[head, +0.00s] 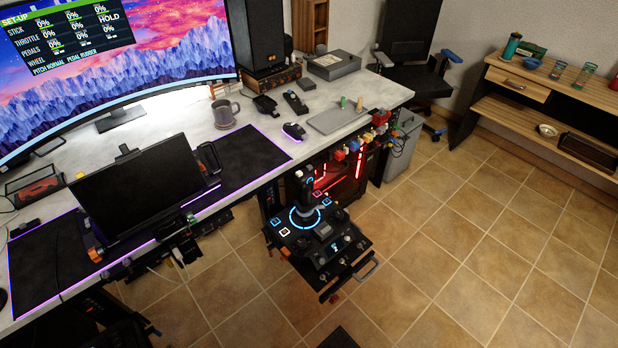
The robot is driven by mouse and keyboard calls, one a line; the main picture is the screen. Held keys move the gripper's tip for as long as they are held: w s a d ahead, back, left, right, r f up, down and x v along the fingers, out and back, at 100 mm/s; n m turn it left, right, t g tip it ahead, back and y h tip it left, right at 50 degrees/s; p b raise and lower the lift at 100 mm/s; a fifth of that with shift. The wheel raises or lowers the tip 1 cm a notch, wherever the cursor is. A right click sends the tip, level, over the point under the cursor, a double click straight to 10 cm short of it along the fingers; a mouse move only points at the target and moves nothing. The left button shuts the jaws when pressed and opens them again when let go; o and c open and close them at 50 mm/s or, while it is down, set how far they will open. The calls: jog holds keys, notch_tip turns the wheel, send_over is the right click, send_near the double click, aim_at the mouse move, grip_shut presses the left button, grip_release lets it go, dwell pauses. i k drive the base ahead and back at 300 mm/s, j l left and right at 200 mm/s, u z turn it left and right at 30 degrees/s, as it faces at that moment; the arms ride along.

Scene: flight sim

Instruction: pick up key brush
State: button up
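I cannot make out a key brush for certain in the head view. A small green upright item (343,102) and a small tan upright item (360,103) stand on or by a flat grey pad (330,122) near the desk's right end. They are too small to tell what they are. Small dark objects, one of them a long dark block (295,103), lie farther back on the desk. My gripper is not in view.
The pale desk (180,115) carries a curved monitor (110,60), a dark screen (145,190), a mug (224,113) and a mouse (293,131). A joystick panel (315,230) juts from its front. A chair (410,70) and wooden shelf (530,100) stand behind. Tiled floor (470,240) is clear at right.

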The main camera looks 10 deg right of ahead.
aim_at(358, 109)
jog(key=i+j+z, duration=0.25)
jog(key=i, duration=0.6)
jog(key=i+j+z, duration=0.3)
jog(key=i+j, duration=0.25)
jog(key=i, duration=0.25)
jog(key=i+j+z, duration=0.25)
jog(key=i+j, duration=0.4)
jog(key=i, duration=0.15)
